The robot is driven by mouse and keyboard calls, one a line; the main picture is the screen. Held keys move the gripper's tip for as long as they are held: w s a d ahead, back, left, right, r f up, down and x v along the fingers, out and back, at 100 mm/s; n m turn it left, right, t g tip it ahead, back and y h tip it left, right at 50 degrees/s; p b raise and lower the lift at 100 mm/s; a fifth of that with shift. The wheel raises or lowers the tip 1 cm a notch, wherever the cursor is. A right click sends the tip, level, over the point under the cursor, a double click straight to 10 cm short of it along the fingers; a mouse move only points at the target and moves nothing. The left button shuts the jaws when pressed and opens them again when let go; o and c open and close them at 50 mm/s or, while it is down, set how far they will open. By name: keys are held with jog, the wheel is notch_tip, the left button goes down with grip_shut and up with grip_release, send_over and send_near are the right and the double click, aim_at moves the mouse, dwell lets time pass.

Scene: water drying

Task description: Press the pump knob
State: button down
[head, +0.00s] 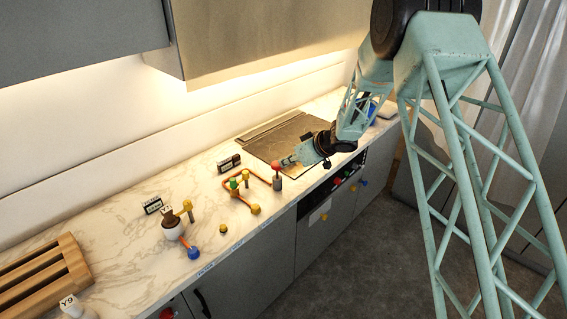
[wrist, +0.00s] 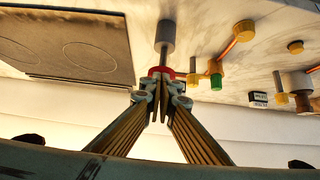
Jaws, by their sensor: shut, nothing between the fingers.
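The pump knob looks to be the red knob (head: 276,167) on a grey cylinder (head: 277,183) standing on the counter beside the orange pipe. In the wrist view the red knob (wrist: 161,72) shows just beyond my fingertips, with the grey cylinder (wrist: 165,38) behind it. My gripper (head: 287,162) is shut and empty, close to the right of the red knob in the head view. In the wrist view my gripper (wrist: 160,98) partly covers the knob. I cannot tell whether the fingertips touch it.
Orange pipes with a green knob (head: 233,184) and a yellow knob (head: 255,209) stand to the left of the grey cylinder. A dark cooktop (head: 270,140) lies behind my gripper. A wooden rack (head: 45,268) is at the far left. The counter's front edge is close.

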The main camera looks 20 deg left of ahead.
jog(key=v, duration=0.9)
jog(key=shift+d+r, duration=0.15)
jog(key=shift+d, duration=0.05)
dwell(1.7)
